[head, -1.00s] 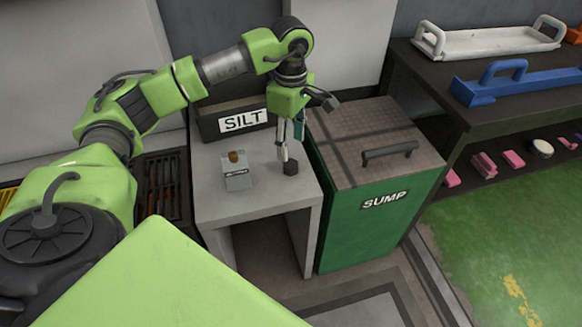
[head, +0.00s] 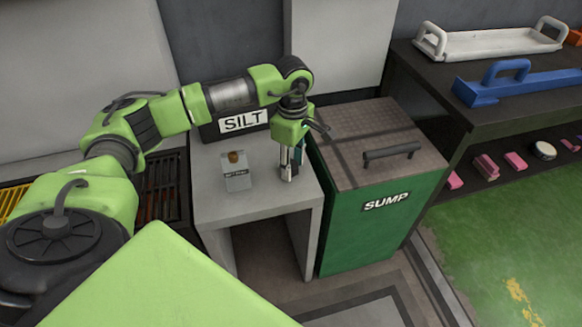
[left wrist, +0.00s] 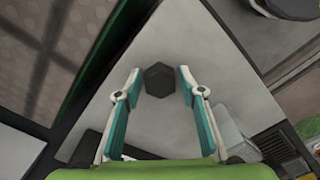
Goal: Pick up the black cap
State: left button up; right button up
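The black cap (left wrist: 160,80) is a small dark hexagonal piece on the grey stand (head: 225,207). In the left wrist view it lies between the fingertips of my left gripper (left wrist: 160,85), with a gap on either side. The fingers are open and point down at the stand in the head view, near its right edge (head: 288,172). There the gripper mostly hides the cap. I cannot tell the fingertips' exact height over the stand. My right gripper is in neither view.
A small labelled grey holder with a brown knob (head: 236,176) stands left of the gripper. The SILT box (head: 243,122) is behind. The green SUMP bin (head: 375,225) with its handled lid stands close on the right. A shelf with blue and white trays is farther right.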

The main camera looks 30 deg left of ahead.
pick_arm(q)
jog(key=c, duration=0.5)
